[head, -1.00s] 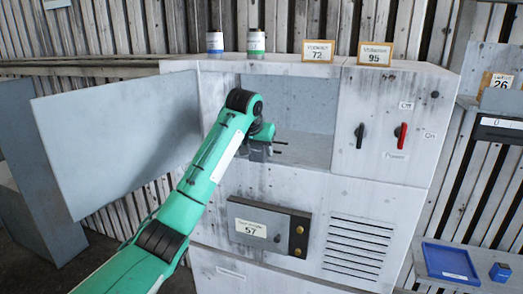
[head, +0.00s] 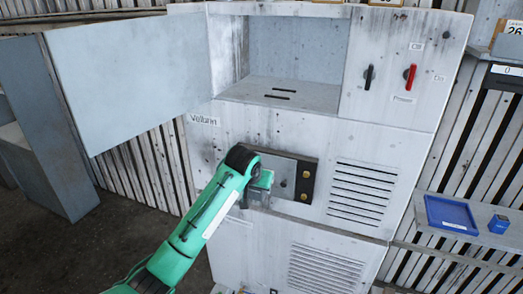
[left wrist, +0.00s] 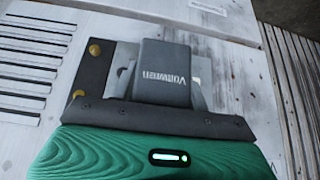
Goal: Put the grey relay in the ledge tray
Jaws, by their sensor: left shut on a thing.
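My left gripper (head: 258,190) is in front of the lower cabinet panel. In the left wrist view it is shut on a dark grey block with white lettering (left wrist: 165,72), which looks like the grey relay. In the head view the relay is mostly hidden by the gripper. The blue tray (head: 432,213) lies on the ledge (head: 478,211) at the right, well apart from the gripper, and looks empty. My right gripper is not in view.
The white cabinet has an open compartment (head: 310,93) with two dark slots in its floor. Its grey door (head: 130,85) stands open to the left. A small blue block (head: 499,224) stands on the ledge beside the tray. Red (head: 410,76) and black (head: 368,76) handles project from the cabinet.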

